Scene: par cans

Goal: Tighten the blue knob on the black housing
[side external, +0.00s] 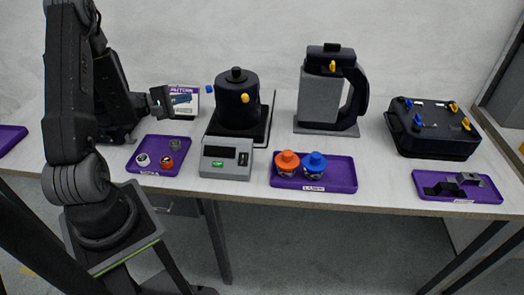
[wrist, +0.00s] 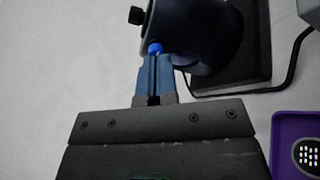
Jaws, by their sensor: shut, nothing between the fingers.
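A blue knob (side external: 209,89) is at the left side of a round black housing (side external: 238,112), which also carries a yellow knob (side external: 245,98). In the wrist view the blue knob (wrist: 155,48) shows right at my fingertips, in front of the dark housing (wrist: 205,35). My gripper (side external: 190,98) is left of the housing, its blue fingers shut together with nothing between them. In the side view a small gap shows between fingertips and knob; whether they touch is unclear. The knob's stem is hidden.
A second, boxy black housing (side external: 435,142) with blue and yellow knobs stands at the right. A scale (side external: 225,160) is in front of the round housing. A grey-and-black jug (side external: 322,95) stands behind. Purple trays (side external: 340,171) hold small parts along the front edge.

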